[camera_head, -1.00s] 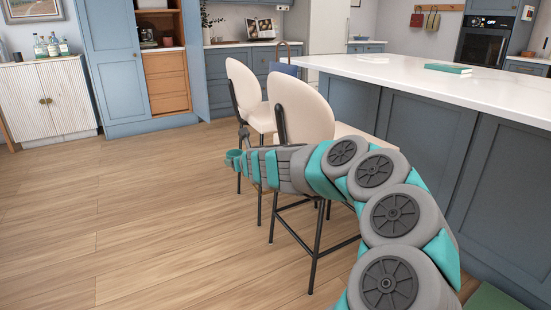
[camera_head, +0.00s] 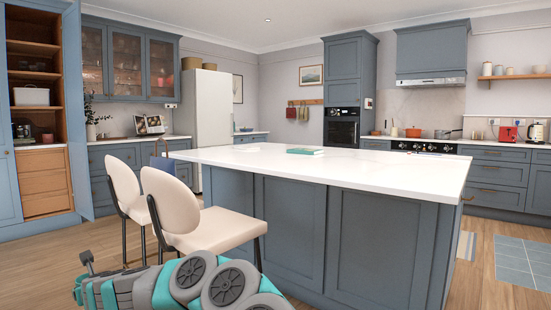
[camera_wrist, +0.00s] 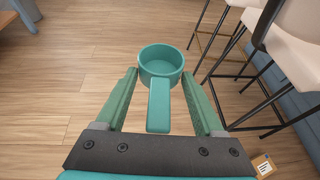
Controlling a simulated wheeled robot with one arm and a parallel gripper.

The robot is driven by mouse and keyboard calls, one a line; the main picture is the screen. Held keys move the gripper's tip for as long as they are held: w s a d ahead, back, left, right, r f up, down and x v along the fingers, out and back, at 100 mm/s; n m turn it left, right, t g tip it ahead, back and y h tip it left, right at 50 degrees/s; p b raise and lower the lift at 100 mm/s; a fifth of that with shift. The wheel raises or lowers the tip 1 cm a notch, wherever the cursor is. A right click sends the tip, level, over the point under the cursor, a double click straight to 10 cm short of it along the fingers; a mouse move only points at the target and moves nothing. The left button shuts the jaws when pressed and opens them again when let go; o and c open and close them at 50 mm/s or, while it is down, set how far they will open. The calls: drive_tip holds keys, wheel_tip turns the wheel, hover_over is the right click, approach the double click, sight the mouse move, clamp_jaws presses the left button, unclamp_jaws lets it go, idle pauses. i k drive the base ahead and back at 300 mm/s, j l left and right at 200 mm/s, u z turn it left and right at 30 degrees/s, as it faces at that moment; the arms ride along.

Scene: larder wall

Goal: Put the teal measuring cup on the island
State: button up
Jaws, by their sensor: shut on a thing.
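The teal measuring cup (camera_wrist: 161,62) is in the wrist view, its round bowl open toward the camera and its handle pointing back toward my wrist. My gripper (camera_wrist: 159,76) is shut on the cup, with its green fingers on either side. The cup is held above the wood floor, beside the stools. The island (camera_head: 385,178) has a white top and blue-grey panelled sides, and stands in the middle of the head view.
Two cream stools (camera_head: 182,205) stand at the island's left end; stool legs (camera_wrist: 228,75) are close on the right in the wrist view. A teal book (camera_head: 305,151) lies on the island top. The top's near and right parts are clear. A tall open cupboard (camera_head: 38,120) is at left.

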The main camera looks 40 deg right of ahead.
sight(356, 169)
drive_tip(key=l+z, duration=0.1)
drive_tip(key=z, duration=0.35)
drive_tip(key=l+z, duration=0.1)
drive_tip(key=z, duration=0.75)
drive_tip(key=i+l, duration=0.05)
